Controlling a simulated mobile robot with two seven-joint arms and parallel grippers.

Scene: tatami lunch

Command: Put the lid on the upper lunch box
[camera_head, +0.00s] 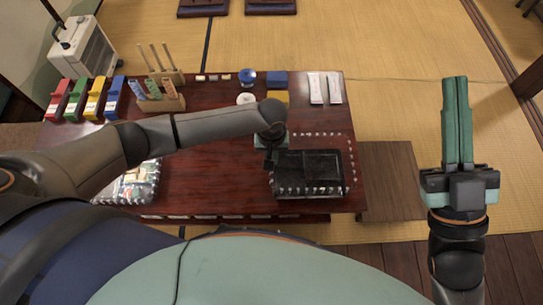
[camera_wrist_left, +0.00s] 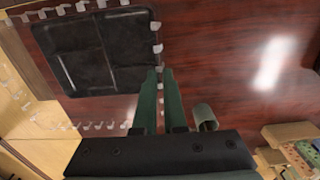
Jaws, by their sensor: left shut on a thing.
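A black, flat, roughly square piece that looks like the lid (camera_head: 312,170) is at the right front of the low table. The left wrist view shows it too (camera_wrist_left: 98,52), with pale streaks on its dark face. My left gripper (camera_head: 272,158) is at its left edge in the head view. In the left wrist view its green fingers (camera_wrist_left: 160,78) are close together at the piece's edge, shut on it. A lunch box (camera_head: 135,186) with food is at the table's left front, partly behind my left arm. My right gripper (camera_head: 455,80) is shut and empty, pointing up, right of the table.
White pegs (camera_head: 330,134) line the area around the black piece. Colored boxes (camera_head: 92,104), a wooden holder (camera_head: 165,103), a blue bowl (camera_head: 247,77) and white packets (camera_head: 325,88) stand toward the back. The table's middle (camera_head: 205,165) is clear.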

